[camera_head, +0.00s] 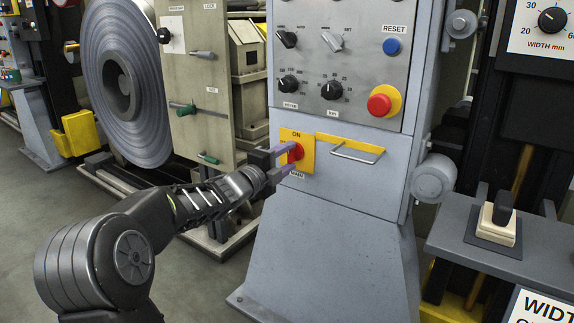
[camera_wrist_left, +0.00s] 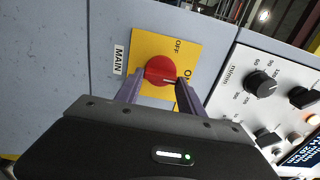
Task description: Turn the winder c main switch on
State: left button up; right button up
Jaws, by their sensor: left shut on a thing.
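The main switch is a red rotary knob (camera_head: 298,152) on a yellow plate (camera_head: 308,160) low on the grey cabinet front. ON is printed at the plate's top, and a MAIN label sits below it. In the left wrist view the red knob (camera_wrist_left: 160,70) shows between my fingers, with OFF and ON printed on the yellow plate (camera_wrist_left: 150,42). A pale mark on the knob lies toward the ON side, though its exact angle is hard to read. My left gripper (camera_head: 283,159) is shut on the knob, one finger on each side. My right gripper is in neither view.
A wire handle (camera_head: 357,153) on a yellow bar is right of the switch. Above are dark selector knobs (camera_head: 331,90), a red emergency button (camera_head: 380,104) and a blue RESET button (camera_head: 392,46). A steel coil (camera_head: 110,60) stands at left. A rocker control (camera_head: 497,222) is at right.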

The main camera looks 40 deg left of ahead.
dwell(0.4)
pick_arm(q)
jog(key=o, duration=1.4)
jog(key=shift+c, duration=0.2)
jog(key=s+p, duration=0.1)
jog(key=s, duration=0.6)
jog(key=shift+s+p, duration=0.4)
